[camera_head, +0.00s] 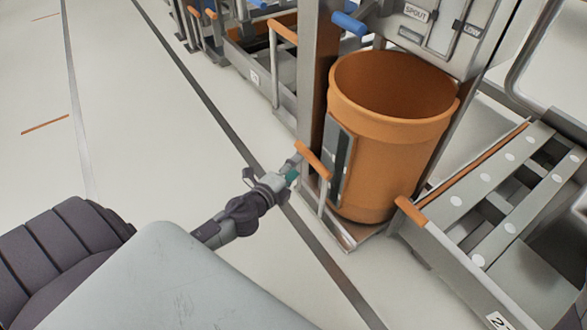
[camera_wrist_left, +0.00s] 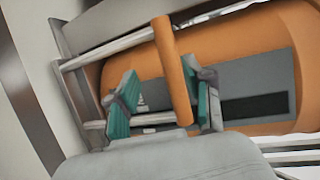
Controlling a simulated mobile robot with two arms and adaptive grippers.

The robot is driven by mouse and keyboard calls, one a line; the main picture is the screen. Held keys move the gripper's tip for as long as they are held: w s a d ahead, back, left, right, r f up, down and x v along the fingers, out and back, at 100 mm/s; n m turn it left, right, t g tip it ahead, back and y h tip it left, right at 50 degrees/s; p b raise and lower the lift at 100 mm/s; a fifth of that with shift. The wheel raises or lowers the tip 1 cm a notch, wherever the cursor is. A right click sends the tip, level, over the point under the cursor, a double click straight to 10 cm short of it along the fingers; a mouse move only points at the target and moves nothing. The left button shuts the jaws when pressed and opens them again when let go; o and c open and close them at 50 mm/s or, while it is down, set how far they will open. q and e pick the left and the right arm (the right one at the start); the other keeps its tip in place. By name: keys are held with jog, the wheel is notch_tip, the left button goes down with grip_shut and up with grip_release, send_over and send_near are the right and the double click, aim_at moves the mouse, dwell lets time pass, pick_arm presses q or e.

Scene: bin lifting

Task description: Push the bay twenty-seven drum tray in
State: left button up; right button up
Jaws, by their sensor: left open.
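An orange drum (camera_head: 395,150) stands upright on a low metal drum tray (camera_head: 345,236) below a grey spout housing. The tray's orange handle (camera_head: 313,160) is at its left front corner. I cannot read a bay number on this tray. My left gripper (camera_head: 294,172) is close beside the handle. In the left wrist view, my left gripper (camera_wrist_left: 166,104) is open, with its green-padded fingers on either side of the orange handle bar (camera_wrist_left: 172,70). I cannot tell whether the pads touch it. The drum (camera_wrist_left: 232,48) fills the view behind. My right gripper is not in view.
A metal post (camera_head: 318,80) rises left of the drum. An empty tray with rollers (camera_head: 480,200) and an orange handle (camera_head: 410,212) lies to the right. More bays (camera_head: 255,60) stand at the back left. The pale floor (camera_head: 140,130) at left is clear.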

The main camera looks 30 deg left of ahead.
pick_arm(q)
jog(key=shift+c, duration=0.2)
grip_shut()
jog(key=shift+o, duration=0.2)
grip_release()
jog(key=shift+s, duration=0.1)
jog(key=s+r, duration=0.2)
jog(key=s, duration=0.9)
jog(key=shift+s, duration=0.35)
